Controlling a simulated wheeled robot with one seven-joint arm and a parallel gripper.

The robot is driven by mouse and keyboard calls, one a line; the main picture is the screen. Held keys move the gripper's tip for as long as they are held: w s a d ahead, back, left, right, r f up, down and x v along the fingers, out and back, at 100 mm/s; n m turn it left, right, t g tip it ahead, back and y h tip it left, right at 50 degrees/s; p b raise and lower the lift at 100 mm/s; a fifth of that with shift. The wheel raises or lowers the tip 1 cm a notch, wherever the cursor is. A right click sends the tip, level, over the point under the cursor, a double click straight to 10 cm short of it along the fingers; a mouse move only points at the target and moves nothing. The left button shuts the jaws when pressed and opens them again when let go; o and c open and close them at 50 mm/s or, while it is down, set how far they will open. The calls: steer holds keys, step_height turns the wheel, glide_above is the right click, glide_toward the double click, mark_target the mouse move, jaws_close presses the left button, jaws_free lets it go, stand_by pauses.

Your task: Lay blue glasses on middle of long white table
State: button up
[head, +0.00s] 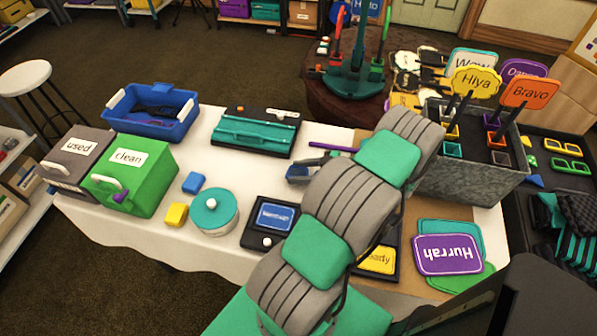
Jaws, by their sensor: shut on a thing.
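The long white table (225,160) runs across the view, with a white cloth over it. My gripper (306,169) is over the middle of the table, partly hidden behind my green and grey arm. It is shut on a small dark blue thing (297,174), which looks like the blue glasses. Only a small part of it shows, so its shape is unclear. I cannot tell whether it touches the table.
A blue tub (183,127), grey "used" and green "clean" boxes (150,182), a teal case (250,132), a round tin (213,218) and a dark framed panel (256,238) occupy the table. A grey sign crate (450,178) stands right. Bare cloth shows between tin and case.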

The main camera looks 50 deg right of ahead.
steer(key=shift+f+b, duration=0.5)
steer(key=shift+r, duration=0.1)
steer(key=o, duration=1.3)
steer(key=shift+o, duration=0.2)
steer(key=shift+r+p, duration=0.25)
steer(key=shift+p, duration=0.2)
steer(key=shift+r+p, duration=0.6)
steer(key=shift+p, duration=0.05)
steer(key=v, duration=0.2)
steer(key=b+v, duration=0.1)
steer(key=v, duration=0.1)
steer(key=b+v, duration=0.1)
steer(key=v, duration=0.1)
steer(key=shift+s+d+f, duration=0.15)
steer(key=shift+s+f, duration=0.05)
steer(key=shift+s, duration=0.05)
steer(key=shift+s+d+r, duration=0.15)
steer(key=shift+s+r, duration=0.1)
steer(key=shift+s, duration=0.15)
